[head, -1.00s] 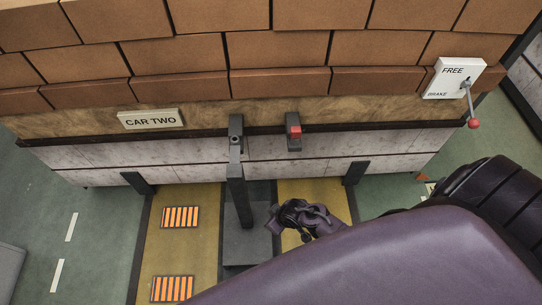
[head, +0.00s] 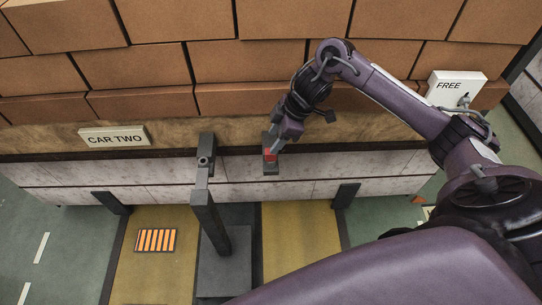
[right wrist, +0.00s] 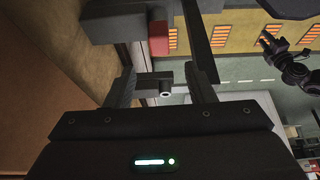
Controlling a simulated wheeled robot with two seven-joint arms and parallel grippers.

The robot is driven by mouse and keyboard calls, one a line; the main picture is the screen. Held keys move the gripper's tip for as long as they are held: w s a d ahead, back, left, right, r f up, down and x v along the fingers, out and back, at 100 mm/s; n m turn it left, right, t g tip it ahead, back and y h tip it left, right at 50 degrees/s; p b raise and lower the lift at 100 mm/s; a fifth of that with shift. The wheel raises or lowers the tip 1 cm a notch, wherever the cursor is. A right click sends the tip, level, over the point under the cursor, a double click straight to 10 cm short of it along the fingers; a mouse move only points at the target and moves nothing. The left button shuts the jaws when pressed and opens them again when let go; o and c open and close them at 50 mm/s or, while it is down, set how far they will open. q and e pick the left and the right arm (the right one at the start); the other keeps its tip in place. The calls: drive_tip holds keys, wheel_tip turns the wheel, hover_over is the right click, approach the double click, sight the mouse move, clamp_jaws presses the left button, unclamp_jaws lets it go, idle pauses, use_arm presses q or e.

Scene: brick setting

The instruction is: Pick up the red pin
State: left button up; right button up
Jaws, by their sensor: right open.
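The red pin (head: 270,155) is a small red block at a dark bracket (head: 271,168) on the side of the car. My right gripper (head: 278,146) is at the pin in the head view and covers part of it. In the right wrist view, the right gripper's two fingers (right wrist: 163,80) are apart with nothing held between them. The pin's red face (right wrist: 158,38) shows beyond them, beside dark metal. Whether a finger touches the pin cannot be told. A dark gripper-like part (right wrist: 285,58), apparently my left gripper, shows small at the right of the wrist view; its fingers are unclear.
A dark post with an arm (head: 208,205) stands left of the pin. The car's wooden edge and brick load (head: 190,65) rise just behind. A CAR TWO sign (head: 114,136) is at left, and a FREE/BRAKE box (head: 458,88) with a lever is at right.

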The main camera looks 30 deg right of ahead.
sight(271, 158)
wheel_tip(271, 158, down, 2)
drive_tip(key=shift+f+b, duration=0.1)
drive_tip(key=shift+b, duration=0.35)
drive_tip(key=x, duration=0.2)
drive_tip(key=b+x, duration=0.1)
drive_tip(key=x, duration=0.1)
drive_tip(key=shift+d+f, duration=0.1)
drive_tip(key=shift+f, duration=0.35)
use_arm(q)
drive_tip(key=r, duration=0.1)
drive_tip(key=w+d+r, duration=0.1)
drive_tip(key=r, duration=0.1)
drive_tip(key=w+r, duration=0.1)
drive_tip(key=shift+w+d+r, duration=0.15)
drive_tip(key=shift+d, duration=0.1)
use_arm(e)
drive_tip(key=shift+c, duration=0.3)
clamp_jaws()
drive_tip(key=shift+r, duration=0.1)
